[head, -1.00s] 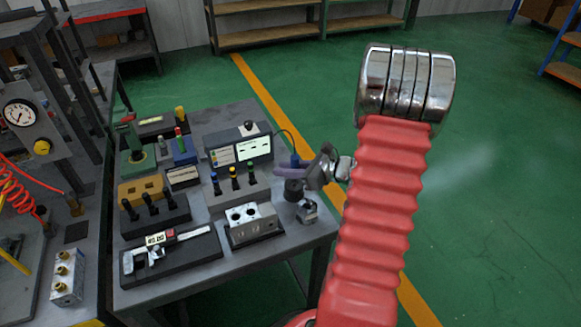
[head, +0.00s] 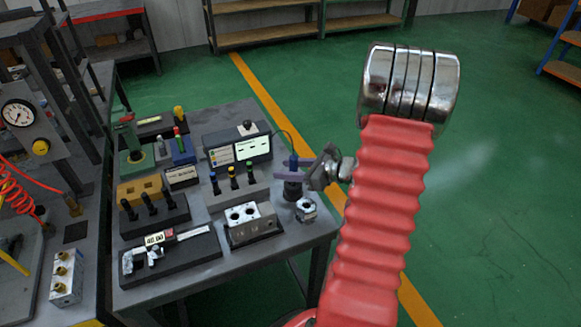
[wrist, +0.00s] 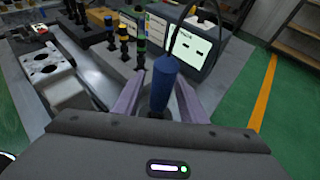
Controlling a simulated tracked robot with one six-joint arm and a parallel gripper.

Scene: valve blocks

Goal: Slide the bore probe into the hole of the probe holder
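The bore probe (head: 294,161) has a blue handle and a cable from its top. It stands upright over the dark round probe holder (head: 292,190) at the right side of the bench. The probe's lower end is hidden, so its depth in the hole cannot be told. My gripper (head: 292,170) is around the blue handle, with its purple-grey fingers apart. In the wrist view, the blue probe (wrist: 164,84) stands between the two fingers, with narrow gaps beside it.
A display unit (head: 240,150) stands behind left of the probe. A metal nut-like part (head: 306,210) sits close in front of the holder. A valve block (head: 250,226), a rack of coloured plugs (head: 236,190) and a caliper (head: 143,260) lie to the left. Floor is free to the right.

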